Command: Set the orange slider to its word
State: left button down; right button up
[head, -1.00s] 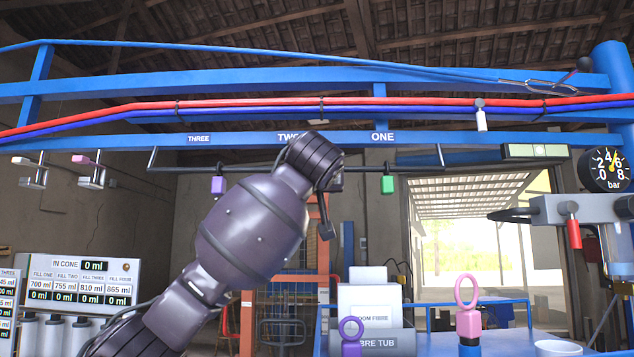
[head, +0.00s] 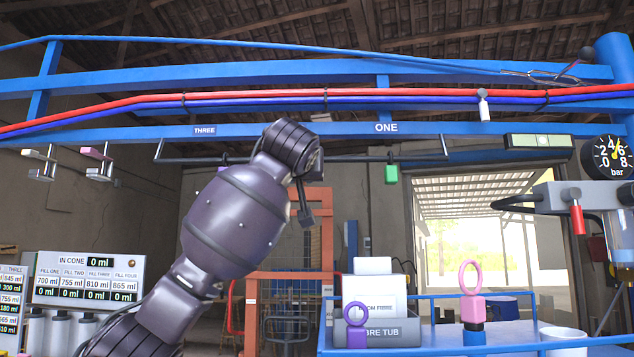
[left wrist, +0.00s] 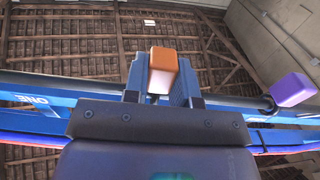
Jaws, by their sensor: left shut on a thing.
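The orange slider (left wrist: 163,72) shows in the left wrist view between the fingers of my left gripper (left wrist: 162,84), which is shut on it. In the head view my left arm's wrist (head: 290,150) hides the slider and the fingers. The wrist stands in front of the dark rail (head: 347,158), between the labels THREE (head: 205,131) and ONE (head: 386,128). The green slider (head: 391,174) hangs under ONE. The purple slider (head: 222,168) is mostly hidden behind my arm; it also shows at right in the left wrist view (left wrist: 293,90). My right gripper is not in view.
A blue beam (head: 450,130) with red and blue hoses runs above the rail. A grey control box (head: 560,197) with a red lever (head: 576,215) stands at right. A blue-framed cart holds a fibre tub (head: 392,331) and a pink ring-topped piece (head: 471,305).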

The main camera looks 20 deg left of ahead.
pick_arm(q)
jog(key=shift+s+a, duration=0.25)
jog(key=shift+a, duration=0.65)
jog(key=c, duration=0.9)
grip_release()
jog(key=b+v, duration=0.3)
jog(key=v, duration=0.8)
jog(key=shift+r, duration=0.1)
jog(key=shift+w, duration=0.1)
